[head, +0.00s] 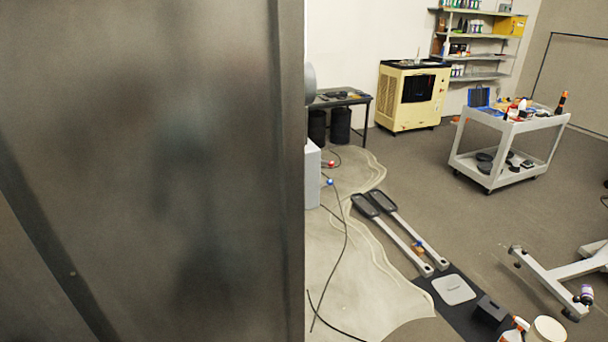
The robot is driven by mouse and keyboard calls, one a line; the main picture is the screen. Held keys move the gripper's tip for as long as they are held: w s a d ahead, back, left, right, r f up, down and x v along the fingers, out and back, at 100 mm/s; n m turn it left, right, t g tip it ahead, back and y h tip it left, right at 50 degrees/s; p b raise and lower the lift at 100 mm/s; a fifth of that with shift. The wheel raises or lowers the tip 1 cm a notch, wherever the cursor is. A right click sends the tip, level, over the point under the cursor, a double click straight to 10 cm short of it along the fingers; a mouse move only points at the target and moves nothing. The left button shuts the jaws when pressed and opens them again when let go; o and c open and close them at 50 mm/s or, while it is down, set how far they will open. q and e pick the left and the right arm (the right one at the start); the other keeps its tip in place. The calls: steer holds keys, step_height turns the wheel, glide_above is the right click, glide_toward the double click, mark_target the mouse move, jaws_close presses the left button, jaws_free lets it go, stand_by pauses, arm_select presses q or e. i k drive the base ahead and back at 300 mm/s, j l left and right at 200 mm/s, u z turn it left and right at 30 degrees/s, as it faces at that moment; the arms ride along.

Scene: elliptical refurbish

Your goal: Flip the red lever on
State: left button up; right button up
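I cannot make out a red lever in the head view. A large dark grey metal panel (150,170) fills the left half of the view, very near, and hides whatever is behind it. A small red piece (331,164) is on a black cable near the panel's right edge; it looks like a plug, but it is too small to tell. Neither of my grippers shows in the view.
A white cart (512,122) with tools, a cream machine (402,115) and shelves (478,37) stand at the back right. Elliptical pedal arms (408,243), a black mat (446,308) and a grey stand (550,285) are on the floor. Floor between cart and pedals is clear.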

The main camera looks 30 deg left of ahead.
mark_target(331, 163)
steer(key=i+u, duration=0.1)
steer(key=i, duration=0.65)
steer(key=i+l, duration=0.2)
steer(key=i, duration=0.5)
steer(key=i+l+u, duration=0.15)
steer(key=i, duration=0.6)
steer(key=i+u, duration=0.55)
steer(key=u, duration=0.25)
steer(key=i+l+u, duration=0.15)
steer(key=i+u, duration=0.25)
steer(key=i+l+u, duration=0.15)
steer(key=u, duration=0.25)
steer(key=i+u, duration=0.2)
steer(key=u, duration=0.3)
steer(key=i+l+u, duration=0.2)
steer(key=u, duration=0.25)
steer(key=i+l+u, duration=0.15)
steer(key=u, duration=0.35)
steer(key=i+l+u, duration=0.1)
steer(key=l+u, duration=0.2)
steer(key=u, duration=0.2)
steer(key=i+l+u, duration=0.1)
steer(key=l+u, duration=0.2)
steer(key=u, duration=0.15)
steer(key=i+l+u, duration=0.15)
steer(key=l+u, duration=0.25)
steer(key=i+l+u, duration=0.1)
steer(key=l+u, duration=1.1)
steer(key=l, duration=0.1)
